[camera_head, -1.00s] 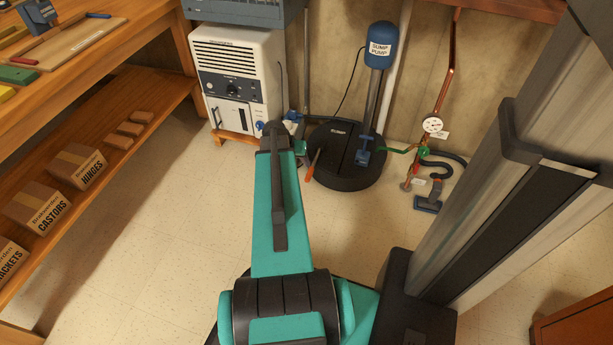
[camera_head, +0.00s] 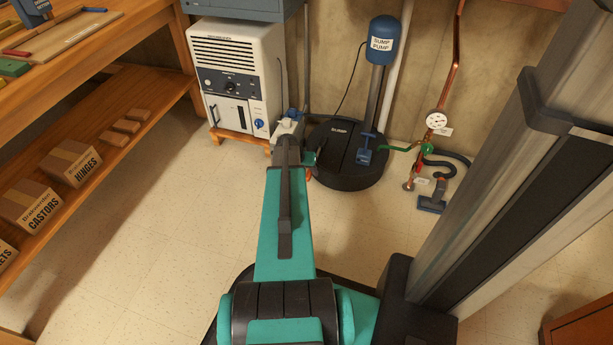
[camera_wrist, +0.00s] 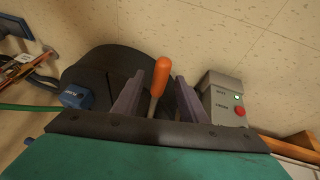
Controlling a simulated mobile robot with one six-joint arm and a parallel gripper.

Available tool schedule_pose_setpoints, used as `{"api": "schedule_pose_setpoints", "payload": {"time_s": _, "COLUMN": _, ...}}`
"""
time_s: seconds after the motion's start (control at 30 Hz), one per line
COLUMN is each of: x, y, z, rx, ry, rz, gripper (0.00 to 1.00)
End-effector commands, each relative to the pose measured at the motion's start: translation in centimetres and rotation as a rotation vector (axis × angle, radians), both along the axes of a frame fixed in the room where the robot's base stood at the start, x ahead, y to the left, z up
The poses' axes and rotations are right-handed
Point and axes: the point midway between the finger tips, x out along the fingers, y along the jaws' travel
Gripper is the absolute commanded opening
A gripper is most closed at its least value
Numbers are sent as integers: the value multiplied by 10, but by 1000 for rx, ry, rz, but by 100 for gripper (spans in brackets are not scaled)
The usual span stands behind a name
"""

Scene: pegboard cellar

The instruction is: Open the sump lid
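The sump lid (camera_head: 332,138) is a flat black round cover on the low black pit rim, in front of the back wall. It looks shut. It also shows in the wrist view (camera_wrist: 88,68). What the handle's lower end joins is hidden. In the head view my wrist mostly hides the gripper.
The blue sump pump (camera_head: 382,42) rises on a post from the lid's right part. A grey box with a red button (camera_wrist: 225,100) is close beside the right finger. A white dehumidifier (camera_head: 238,75) stands left, pipes and a gauge (camera_head: 436,120) right. Floor in front is clear.

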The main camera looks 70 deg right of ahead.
Motion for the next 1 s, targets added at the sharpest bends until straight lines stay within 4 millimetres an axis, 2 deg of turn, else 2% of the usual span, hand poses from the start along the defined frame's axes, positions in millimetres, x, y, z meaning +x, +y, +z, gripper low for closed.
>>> {"api": "schedule_pose_setpoints", "payload": {"time_s": 0.37, "x": -1, "y": -2, "z": -5, "rx": 0, "ry": 0, "rz": 0, "gripper": 39}}
{"api": "schedule_pose_setpoints", "payload": {"time_s": 0.4, "x": -1, "y": -2, "z": -5, "rx": 0, "ry": 0, "rz": 0, "gripper": 37}}
{"api": "schedule_pose_setpoints", "payload": {"time_s": 0.6, "x": -1, "y": -2, "z": -5, "rx": 1, "ry": 1, "rz": -1, "gripper": 3}}
{"api": "schedule_pose_setpoints", "payload": {"time_s": 0.63, "x": -1, "y": -2, "z": -5, "rx": 1, "ry": 1, "rz": -1, "gripper": 0}}
{"api": "schedule_pose_setpoints", "payload": {"time_s": 0.73, "x": -1, "y": -2, "z": -5, "rx": 1, "ry": 1, "rz": -1, "gripper": 0}}
{"api": "schedule_pose_setpoints", "payload": {"time_s": 0.77, "x": -2, "y": 21, "z": -3, "rx": 3, "ry": 2, "rz": 3, "gripper": 0}}
{"api": "schedule_pose_setpoints", "payload": {"time_s": 0.8, "x": -1, "y": 10, "z": -5, "rx": 4, "ry": 1, "rz": 0, "gripper": 0}}
{"api": "schedule_pose_setpoints", "payload": {"time_s": 1.0, "x": -2, "y": 0, "z": -4, "rx": 4, "ry": -9, "rz": -1, "gripper": 0}}
